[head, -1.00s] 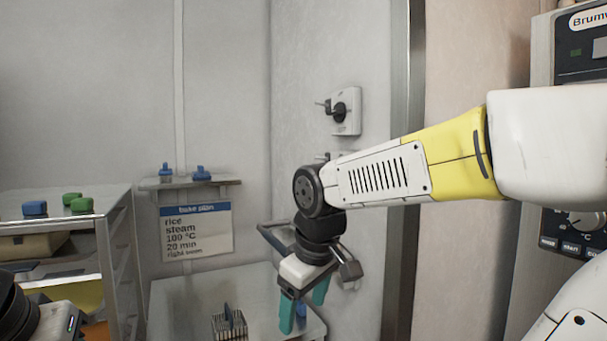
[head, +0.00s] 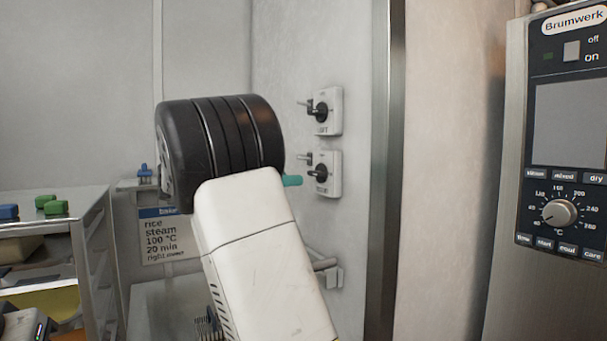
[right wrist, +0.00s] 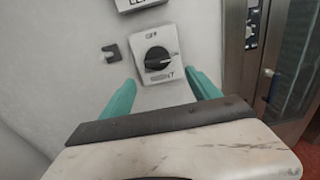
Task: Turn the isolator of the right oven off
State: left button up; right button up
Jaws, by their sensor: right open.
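The right oven's isolator (head: 328,173) is a white wall plate with a black rotary knob, below a like plate, the left isolator (head: 329,110). In the right wrist view the right isolator (right wrist: 157,55) reads OFF at its top, and its knob lies roughly sideways, not pointing at OFF. My right gripper (right wrist: 160,77) is open and empty, its teal fingers spread just below and to either side of the plate, apart from the knob. In the head view my wrist hides most of this gripper; one teal fingertip (head: 292,181) shows beside the plate.
A metal post (head: 386,150) and an oven panel (head: 567,130) with a dial stand to the right. A grey hook (right wrist: 111,53) sits left of the isolator. A bake plan sheet (head: 165,240) hangs behind my arm. A rack (head: 60,240) stands at left.

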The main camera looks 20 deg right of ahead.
aim_at(312, 173)
jog(key=shift+w+d+r, duration=0.15)
jog(key=shift+d, duration=1)
jog(key=shift+w+d+r, duration=0.1)
jog(key=shift+d+r, duration=0.05)
jog(key=shift+d, duration=1)
jog(key=shift+w+d+r, duration=0.15)
jog(key=shift+d, duration=1)
jog(key=shift+d, duration=0.1)
